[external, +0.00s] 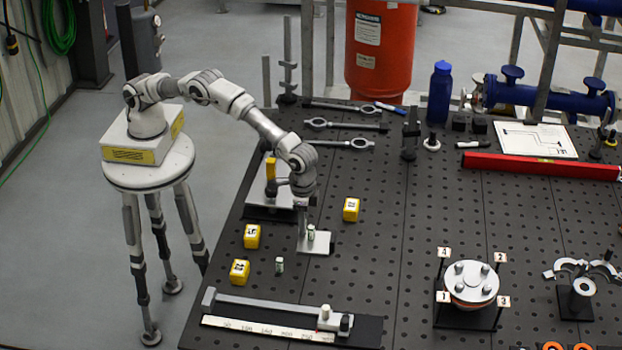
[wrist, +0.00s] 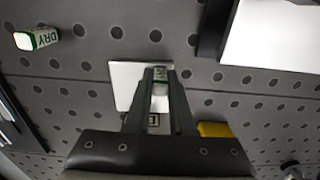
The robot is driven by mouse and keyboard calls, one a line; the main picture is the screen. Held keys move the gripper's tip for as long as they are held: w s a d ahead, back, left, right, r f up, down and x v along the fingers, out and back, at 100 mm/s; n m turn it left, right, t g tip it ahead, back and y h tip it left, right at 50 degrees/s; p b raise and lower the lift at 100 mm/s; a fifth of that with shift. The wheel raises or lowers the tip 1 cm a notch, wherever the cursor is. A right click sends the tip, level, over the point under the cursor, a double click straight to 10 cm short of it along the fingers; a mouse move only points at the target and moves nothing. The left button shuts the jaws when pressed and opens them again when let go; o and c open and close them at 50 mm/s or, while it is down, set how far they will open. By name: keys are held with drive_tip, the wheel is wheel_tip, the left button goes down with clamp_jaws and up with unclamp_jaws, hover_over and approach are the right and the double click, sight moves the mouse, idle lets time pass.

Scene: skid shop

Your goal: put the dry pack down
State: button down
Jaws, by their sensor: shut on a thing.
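My gripper (external: 306,230) is shut on a small white and green dry pack (external: 311,232), over or on a pale square plate (external: 322,245) on the perforated table. In the wrist view my gripper (wrist: 160,75) has its two fingers on either side of the pack (wrist: 160,88), above the white plate (wrist: 123,78). I cannot tell whether the pack touches the plate. A second small pack (external: 279,265) stands apart on the table, left of the plate; the wrist view shows it with the word DRY (wrist: 37,39).
Yellow labelled blocks stand around the plate, at right (external: 351,209) and left (external: 251,236), with another nearer the front (external: 239,272). A beam with a scale strip (external: 270,329) lies at the front edge. A round flange (external: 470,285) stands to the right.

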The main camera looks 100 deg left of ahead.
drive_tip(key=shift+f, duration=0.2)
drive_tip(key=c, duration=0.8)
unclamp_jaws()
drive_tip(key=shift+r, duration=0.15)
